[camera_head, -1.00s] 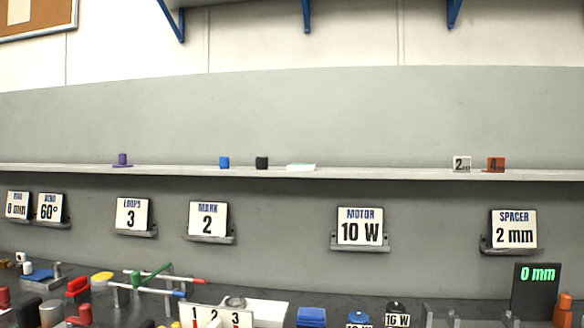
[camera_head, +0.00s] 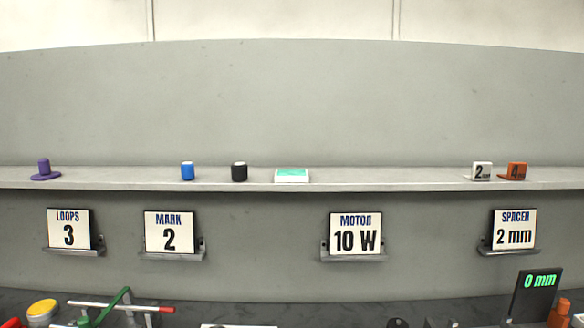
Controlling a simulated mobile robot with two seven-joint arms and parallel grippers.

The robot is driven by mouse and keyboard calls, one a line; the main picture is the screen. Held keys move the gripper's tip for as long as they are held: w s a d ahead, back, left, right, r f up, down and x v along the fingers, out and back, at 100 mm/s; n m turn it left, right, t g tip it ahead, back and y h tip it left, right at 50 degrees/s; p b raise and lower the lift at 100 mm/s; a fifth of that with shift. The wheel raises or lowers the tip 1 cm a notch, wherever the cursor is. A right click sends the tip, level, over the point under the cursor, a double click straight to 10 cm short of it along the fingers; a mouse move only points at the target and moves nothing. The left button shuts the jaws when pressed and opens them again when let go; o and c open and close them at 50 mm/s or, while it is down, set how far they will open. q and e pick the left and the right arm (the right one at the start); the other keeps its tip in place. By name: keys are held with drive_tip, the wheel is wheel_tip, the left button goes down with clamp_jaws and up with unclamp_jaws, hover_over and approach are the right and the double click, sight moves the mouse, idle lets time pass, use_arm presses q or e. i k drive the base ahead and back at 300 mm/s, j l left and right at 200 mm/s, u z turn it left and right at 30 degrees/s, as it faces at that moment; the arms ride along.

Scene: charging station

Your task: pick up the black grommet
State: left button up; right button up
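A small black cylinder with a pale top, which looks like the black grommet (camera_head: 239,172), stands upright on the long grey shelf (camera_head: 400,180). A blue cylinder (camera_head: 187,171) stands just to its left, apart from it. A white block with a green top (camera_head: 292,176) lies to its right, also apart. Neither of my grippers shows in the head view.
A purple piece (camera_head: 44,170) stands at the shelf's left; a white "2" block (camera_head: 481,171) and an orange "4" block (camera_head: 514,171) stand at its right. Signs such as "MOTOR 10 W" (camera_head: 356,236) hang below. A display (camera_head: 535,296) and coloured parts stand on the dark bench.

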sight(239, 170)
drive_tip(key=k+j+z, duration=0.2)
drive_tip(key=j+z, duration=0.25)
drive_tip(key=k+j+z, duration=0.3)
drive_tip(key=j+z, duration=0.15)
drive_tip(key=k+j+z, duration=0.45)
drive_tip(key=i+l, duration=0.05)
drive_tip(key=i, duration=0.05)
